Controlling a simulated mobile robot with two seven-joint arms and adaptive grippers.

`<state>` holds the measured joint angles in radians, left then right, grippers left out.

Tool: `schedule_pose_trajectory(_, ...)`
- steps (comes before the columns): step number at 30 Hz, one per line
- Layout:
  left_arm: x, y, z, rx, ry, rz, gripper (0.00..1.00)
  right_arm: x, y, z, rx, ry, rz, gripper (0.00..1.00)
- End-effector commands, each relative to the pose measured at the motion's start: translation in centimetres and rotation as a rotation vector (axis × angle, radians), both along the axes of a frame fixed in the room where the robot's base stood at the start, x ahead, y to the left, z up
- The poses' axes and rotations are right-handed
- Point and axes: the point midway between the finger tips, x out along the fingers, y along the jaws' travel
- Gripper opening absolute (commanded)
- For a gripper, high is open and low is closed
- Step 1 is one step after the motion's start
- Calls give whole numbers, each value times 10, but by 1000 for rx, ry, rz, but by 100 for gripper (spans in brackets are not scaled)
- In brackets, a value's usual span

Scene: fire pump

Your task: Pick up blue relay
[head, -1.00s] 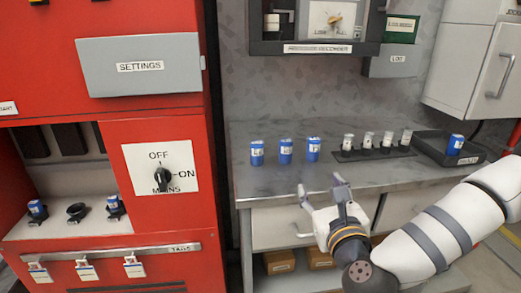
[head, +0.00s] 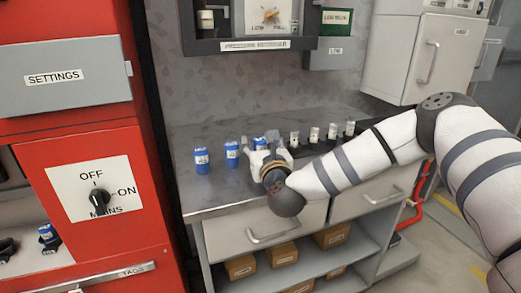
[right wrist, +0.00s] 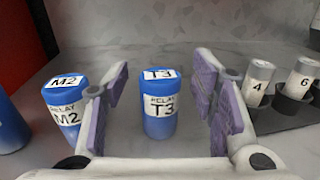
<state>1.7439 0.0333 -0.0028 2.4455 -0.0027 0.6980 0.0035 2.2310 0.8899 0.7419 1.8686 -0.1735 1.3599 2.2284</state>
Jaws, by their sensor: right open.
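Three blue relays stand upright in a row on the grey bench: one at the left (head: 202,160), a middle one (head: 232,154) and a right one (head: 260,143). My right gripper (head: 266,152) is at the right one and partly covers it. In the right wrist view, the relay labelled T3 (right wrist: 160,108) stands between the spread purple-padded fingers, with a gap on both sides. The relay labelled M2 (right wrist: 64,108) stands just outside the left finger. Part of another blue relay (right wrist: 9,125) shows at the left edge. My left gripper is not in view.
Numbered white cylinders, such as 4 (right wrist: 257,82) and 6 (right wrist: 299,80), stand in a dark rack right of the gripper. A red cabinet (head: 95,235) is at the left, with another blue relay (head: 48,235). Bench drawers (head: 250,232) lie below.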

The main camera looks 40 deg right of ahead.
Motion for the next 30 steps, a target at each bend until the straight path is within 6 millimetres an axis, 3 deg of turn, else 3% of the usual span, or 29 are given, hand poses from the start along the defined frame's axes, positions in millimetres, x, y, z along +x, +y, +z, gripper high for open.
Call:
schedule_pose_trajectory(5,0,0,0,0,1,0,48,1,0,-1,0,1,0,52)
schedule_pose_trajectory(8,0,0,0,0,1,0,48,1,0,-1,0,1,0,34)
schedule_pose_trajectory(12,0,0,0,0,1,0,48,1,0,-1,-1,1,0,2)
schedule_pose_trajectory(13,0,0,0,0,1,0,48,1,0,-1,-1,1,0,0)
schedule_pose_trajectory(23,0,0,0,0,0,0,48,1,0,4,0,-1,1,0)
schedule_pose_trajectory(26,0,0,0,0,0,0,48,1,-1,15,1,-3,1,0)
schedule_pose_trajectory(30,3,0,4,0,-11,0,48,-8,5,47,3,-6,3,0)
